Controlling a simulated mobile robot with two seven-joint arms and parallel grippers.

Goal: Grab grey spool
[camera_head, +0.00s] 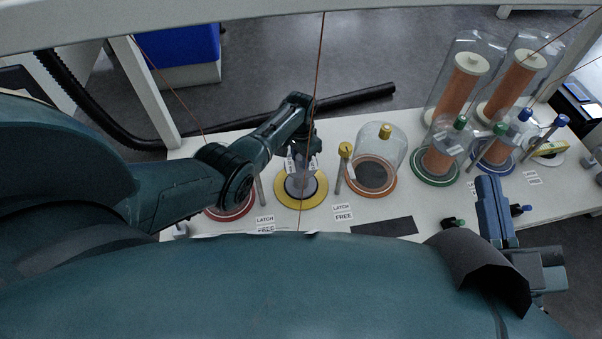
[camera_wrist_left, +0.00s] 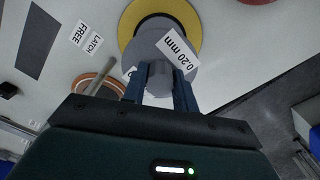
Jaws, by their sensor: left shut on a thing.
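The grey spool (camera_head: 300,187) stands inside a yellow ring base (camera_head: 286,201) on the white table in the head view. In the left wrist view the grey spool (camera_wrist_left: 176,52) carries a white "0.20 mm" label, with the yellow ring (camera_wrist_left: 131,22) behind it. My left gripper (camera_head: 301,163) is above the spool. In the left wrist view its two blue fingers (camera_wrist_left: 160,84) are shut on the spool's grey upper stem from both sides. My right gripper (camera_head: 492,190) appears at the right near the table's front edge; its jaw opening cannot be made out.
A red ring base (camera_head: 228,212) is left of the spool. A glass dome (camera_head: 383,145) on an orange base stands to its right, beside a yellow-topped latch post (camera_head: 345,150). Tall glass jars with copper-coloured spools (camera_head: 462,85) stand further right. A dark mat (camera_head: 384,227) lies near the front edge.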

